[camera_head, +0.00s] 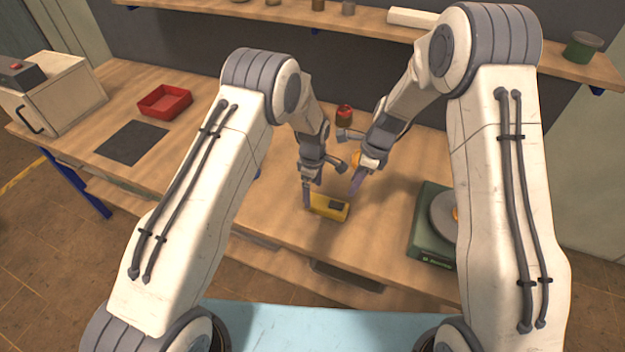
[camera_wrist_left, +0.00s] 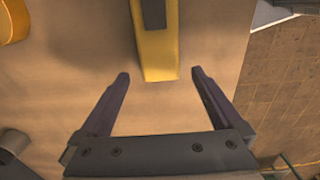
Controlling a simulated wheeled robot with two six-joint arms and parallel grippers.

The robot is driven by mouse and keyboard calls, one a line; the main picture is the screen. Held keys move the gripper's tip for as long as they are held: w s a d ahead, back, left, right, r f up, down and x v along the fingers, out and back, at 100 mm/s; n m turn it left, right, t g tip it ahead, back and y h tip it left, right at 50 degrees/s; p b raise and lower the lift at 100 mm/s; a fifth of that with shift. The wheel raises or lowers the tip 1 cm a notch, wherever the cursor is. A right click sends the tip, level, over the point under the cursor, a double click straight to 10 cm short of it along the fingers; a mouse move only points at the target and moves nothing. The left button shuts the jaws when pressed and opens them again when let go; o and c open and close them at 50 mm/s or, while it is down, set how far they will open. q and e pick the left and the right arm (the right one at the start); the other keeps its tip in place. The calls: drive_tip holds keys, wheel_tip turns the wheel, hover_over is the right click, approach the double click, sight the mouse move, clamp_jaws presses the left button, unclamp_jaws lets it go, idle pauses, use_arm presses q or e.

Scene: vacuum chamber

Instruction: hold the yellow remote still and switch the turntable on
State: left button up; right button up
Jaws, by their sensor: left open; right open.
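The yellow remote (camera_head: 326,206) lies on the wooden bench in the middle of the head view, with a dark panel on its top. Its near end also shows in the left wrist view (camera_wrist_left: 157,52). My left gripper (camera_head: 307,198) is open at the remote's left end; in the left wrist view its two fingers (camera_wrist_left: 160,82) stand apart, on either side of the remote's end line. My right gripper (camera_head: 354,187) is above and beside the remote's right end. The turntable (camera_head: 434,222), a green base with a grey round plate, stands to the right, partly hidden by my right arm.
A red tray (camera_head: 165,101), a dark mat (camera_head: 133,142) and a cream box (camera_head: 58,92) are on the left of the bench. A red-topped object (camera_head: 344,114) stands behind my grippers. An orange object (camera_head: 355,157) is partly hidden by my right gripper. A shelf (camera_head: 280,17) runs along the back.

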sight(313, 199)
use_arm(q)
drive_tip(key=shift+f, duration=2.5)
